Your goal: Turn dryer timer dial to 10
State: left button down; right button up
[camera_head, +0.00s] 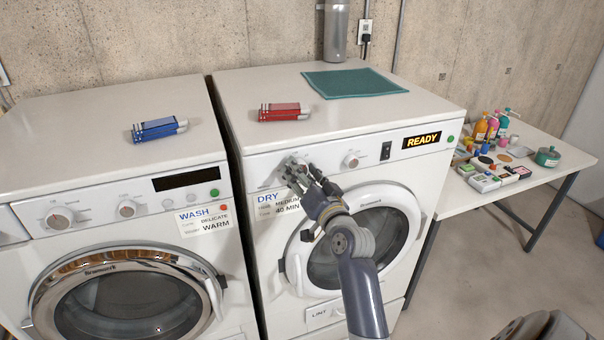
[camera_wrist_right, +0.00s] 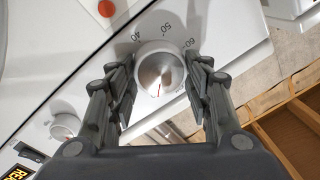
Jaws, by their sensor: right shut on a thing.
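The dryer (camera_head: 330,120) stands right of the washer, with a READY display on its panel. Its left dial is mostly hidden behind my right gripper (camera_head: 302,178) in the head view. In the right wrist view the round silver dial (camera_wrist_right: 160,70) sits between the two fingers of my right gripper (camera_wrist_right: 160,92), which is shut on it. A red pointer line on the dial points toward the bottom of that view. The marks 40, 50 and 60 show along its upper side; a 10 mark cannot be made out. My left gripper is not in view.
A second dryer knob (camera_head: 351,160) and a black switch (camera_head: 386,151) are right of the gripper. The round dryer door (camera_head: 385,225) is below. A red pack (camera_head: 284,112) and a teal cloth (camera_head: 350,83) lie on top. A table (camera_head: 545,165) with bottles stands right.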

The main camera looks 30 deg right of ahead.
dwell(0.4)
jog(key=o, duration=1.1)
jog(key=s, duration=0.4)
jog(key=s+a, duration=0.1)
jog(key=s, duration=0.3)
jog(key=s+a, duration=0.1)
jog(key=s, duration=0.2)
jog(key=shift+s+a+f, duration=0.1)
jog(key=shift+s+f, duration=0.25)
jog(key=shift+s, duration=0.05)
